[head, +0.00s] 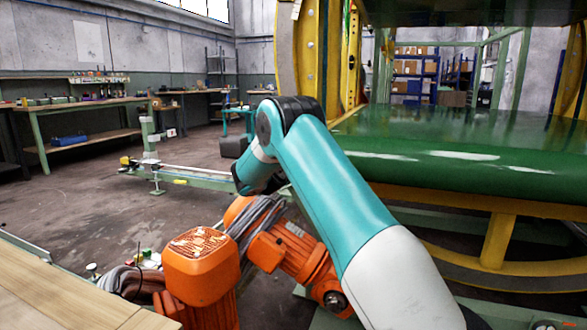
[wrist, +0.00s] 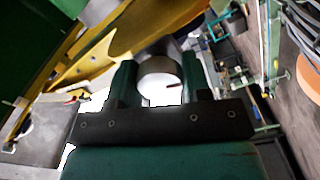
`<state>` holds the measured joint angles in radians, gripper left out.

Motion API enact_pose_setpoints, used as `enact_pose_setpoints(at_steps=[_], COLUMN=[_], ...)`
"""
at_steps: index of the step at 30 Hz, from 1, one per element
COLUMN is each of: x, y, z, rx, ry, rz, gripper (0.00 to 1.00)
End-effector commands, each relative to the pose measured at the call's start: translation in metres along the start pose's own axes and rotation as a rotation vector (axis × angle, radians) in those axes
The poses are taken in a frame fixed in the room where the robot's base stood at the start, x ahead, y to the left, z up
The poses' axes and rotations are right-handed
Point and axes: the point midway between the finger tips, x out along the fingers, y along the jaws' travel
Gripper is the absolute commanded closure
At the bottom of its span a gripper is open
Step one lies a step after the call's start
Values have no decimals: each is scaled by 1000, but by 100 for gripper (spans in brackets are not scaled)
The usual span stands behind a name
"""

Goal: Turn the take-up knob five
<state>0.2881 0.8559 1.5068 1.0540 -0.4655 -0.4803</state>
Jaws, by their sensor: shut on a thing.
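The take-up knob (wrist: 158,82) shows in the wrist view as a pale, round-ended cylinder with a small dark mark on its face. My gripper (wrist: 160,78) has one dark green finger on each side of it and is shut on it. The knob's far side and its mount are mostly hidden by the fingers and the knob itself. In the head view my teal and white arm reaches forward and bends down at its black elbow. My gripper and the knob are hidden there behind the arm.
The ring inverter's yellow ring (head: 298,60) and green bed (head: 450,150) stand right of my arm. A wooden tabletop (head: 60,295) is at the lower left. Open floor (head: 80,195) lies left, before a workbench (head: 85,108).

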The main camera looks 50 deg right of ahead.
Motion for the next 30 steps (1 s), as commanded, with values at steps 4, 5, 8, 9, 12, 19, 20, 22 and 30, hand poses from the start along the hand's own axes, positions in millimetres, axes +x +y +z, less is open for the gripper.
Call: enact_pose_setpoints(at_steps=[4, 5, 8, 9, 12, 19, 20, 22, 30], x=[0, 0, 0, 0, 0, 0, 0, 0, 0], y=[-6, -6, -7, -7, -7, -8, -8, -8, -9], z=[4, 4, 4, 5, 5, 5, 5, 5, 5], rx=[133, 162, 257, 295, 390, 608, 637, 704, 960], ry=[-6, -6, -6, -7, -8, -8, -8, -8, -8], rz=[-3, -3, -3, -2, -2, -2, -2, -1, -1], gripper=[79, 79, 79, 79, 79, 79, 79, 79, 79])
